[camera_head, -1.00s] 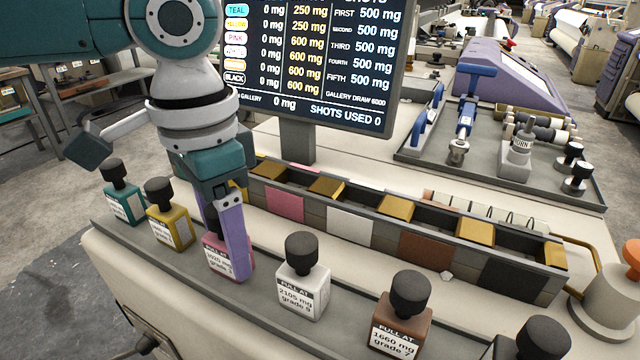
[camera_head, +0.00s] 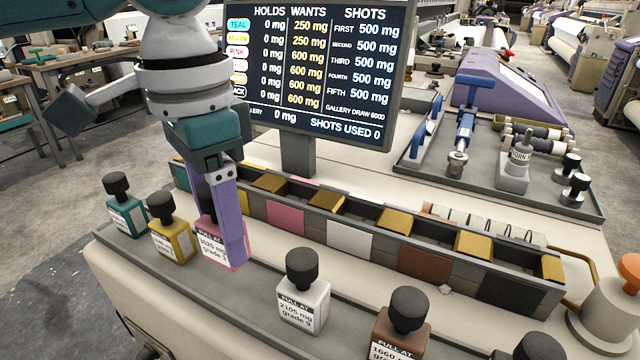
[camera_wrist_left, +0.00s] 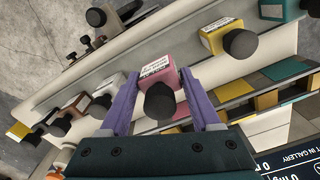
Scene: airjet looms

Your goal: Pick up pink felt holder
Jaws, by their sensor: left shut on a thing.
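The pink felt holder (camera_head: 210,247) is a small pink block with a black knob and a white label. My left gripper (camera_head: 226,240) is shut on it, with the purple fingers on either side. The holder is upright, raised a little above the grey rail. The left wrist view shows the pink holder (camera_wrist_left: 156,72) between the two fingers (camera_wrist_left: 159,80), its black knob toward the camera. The near finger hides part of the holder in the head view. My right gripper is not in view.
On the rail, teal (camera_head: 125,218) and yellow (camera_head: 172,243) holders stand to the left, white (camera_head: 303,305) and brown (camera_head: 398,338) ones to the right. Behind is a long divided bin (camera_head: 350,245) with coloured panels. A display screen (camera_head: 320,65) stands behind it.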

